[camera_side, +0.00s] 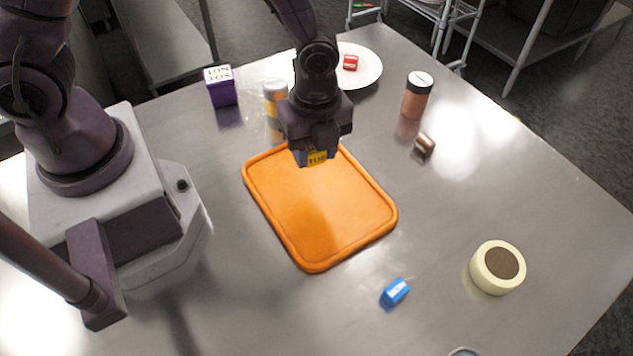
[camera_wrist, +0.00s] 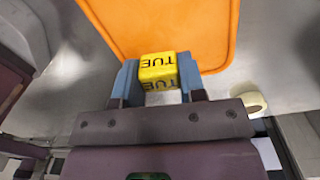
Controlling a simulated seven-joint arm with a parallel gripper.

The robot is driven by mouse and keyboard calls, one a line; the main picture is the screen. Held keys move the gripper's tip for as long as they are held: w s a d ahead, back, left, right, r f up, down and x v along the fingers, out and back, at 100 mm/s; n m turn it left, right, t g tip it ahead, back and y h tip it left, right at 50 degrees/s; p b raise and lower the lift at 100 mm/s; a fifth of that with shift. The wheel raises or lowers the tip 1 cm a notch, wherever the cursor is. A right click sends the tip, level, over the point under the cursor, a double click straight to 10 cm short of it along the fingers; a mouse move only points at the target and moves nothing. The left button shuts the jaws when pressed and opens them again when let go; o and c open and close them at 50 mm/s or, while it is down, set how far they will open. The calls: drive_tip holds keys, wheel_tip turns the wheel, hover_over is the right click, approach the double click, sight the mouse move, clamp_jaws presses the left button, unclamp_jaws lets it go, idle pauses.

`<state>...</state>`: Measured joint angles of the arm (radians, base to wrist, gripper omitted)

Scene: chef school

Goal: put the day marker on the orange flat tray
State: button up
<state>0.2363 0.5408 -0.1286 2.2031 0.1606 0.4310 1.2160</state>
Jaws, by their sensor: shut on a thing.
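The day marker (camera_side: 317,158) is a small yellow block; in the wrist view (camera_wrist: 158,67) it reads "TUE" in dark letters on two faces. My gripper (camera_side: 316,155) is shut on it, with one blue-grey finger on each side in the wrist view (camera_wrist: 158,80). The orange flat tray (camera_side: 320,215) lies on the steel table, and its orange surface also shows in the wrist view (camera_wrist: 175,25). In the side view my gripper and the marker appear at the tray's far edge; I cannot tell the exact height of the marker above it.
A purple box (camera_side: 221,92) and an orange-white jar (camera_side: 274,97) stand behind the tray. A white plate (camera_side: 368,76) holds a red block (camera_side: 350,62). Right are a spice jar (camera_side: 414,100), a brown block (camera_side: 424,145), a cream round container (camera_side: 482,281) and a blue block (camera_side: 395,292).

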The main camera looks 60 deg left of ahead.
sight(317, 191)
drive_tip(key=shift+w+d+f+n, duration=0.1)
drive_tip(key=shift+w+f+n, duration=0.1)
drive_tip(key=shift+n, duration=0.5)
drive_tip(key=shift+f, duration=3.85)
drive_tip(key=shift+f, duration=0.2)
drive_tip(key=o, duration=0.9)
drive_tip(key=shift+r, duration=0.15)
